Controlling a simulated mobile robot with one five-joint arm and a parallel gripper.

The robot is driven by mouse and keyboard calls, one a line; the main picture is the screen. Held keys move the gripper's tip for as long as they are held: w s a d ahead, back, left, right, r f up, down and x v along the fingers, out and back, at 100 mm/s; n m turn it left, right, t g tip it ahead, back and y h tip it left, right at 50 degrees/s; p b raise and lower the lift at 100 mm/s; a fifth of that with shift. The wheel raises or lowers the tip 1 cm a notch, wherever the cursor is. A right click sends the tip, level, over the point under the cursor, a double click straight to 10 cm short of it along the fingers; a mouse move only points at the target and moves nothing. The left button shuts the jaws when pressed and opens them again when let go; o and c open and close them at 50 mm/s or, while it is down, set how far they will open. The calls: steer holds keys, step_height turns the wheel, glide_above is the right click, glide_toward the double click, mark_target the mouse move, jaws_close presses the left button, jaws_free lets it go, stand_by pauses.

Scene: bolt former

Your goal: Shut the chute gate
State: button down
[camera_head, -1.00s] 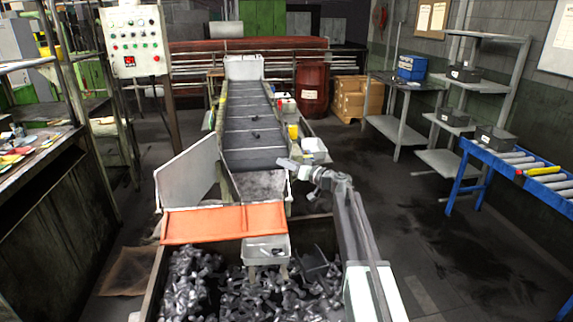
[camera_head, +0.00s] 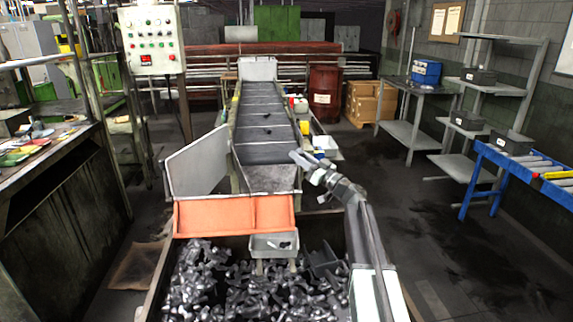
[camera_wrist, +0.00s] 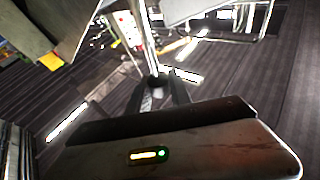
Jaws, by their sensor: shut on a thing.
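The chute (camera_head: 268,178) stands at the lower end of the conveyor in the head view. A pale grey angled panel (camera_head: 197,162) rises on its left side. It looks like the gate, but I cannot tell for sure. An orange flap (camera_head: 235,214) crosses the front of the chute. My gripper (camera_head: 297,158) is at the chute's right edge, apart from the panel. In the wrist view, my gripper (camera_wrist: 157,88) is shut on a thin upright metal rod (camera_wrist: 147,40). What the rod's far end joins is not clear.
A bin of dark metal parts (camera_head: 255,285) lies below the chute, with a small grey tray (camera_head: 273,245) above it. A control box (camera_head: 151,40) stands at the left. A blue roller table (camera_head: 515,165) is at the right. The floor between is clear.

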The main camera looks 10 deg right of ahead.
steer(key=s+f+n+g+y+b, duration=0.2)
steer(key=s+n+g+y+b, duration=0.4)
steer(key=s+n+y+b, duration=0.4)
steer(key=shift+s+a+f+n+y+b, duration=0.15)
steer(key=shift+s+a+n+y+b, duration=0.35)
steer(key=shift+n, duration=1.9)
steer(key=shift+d, duration=0.15)
steer(key=c, duration=1.2)
jaws_free()
steer(key=shift+w, duration=0.1)
steer(key=shift+d, duration=0.1)
steer(key=b+v, duration=0.5)
steer(key=v, duration=0.2)
steer(key=shift+d+f, duration=0.15)
steer(key=shift+f, duration=0.2)
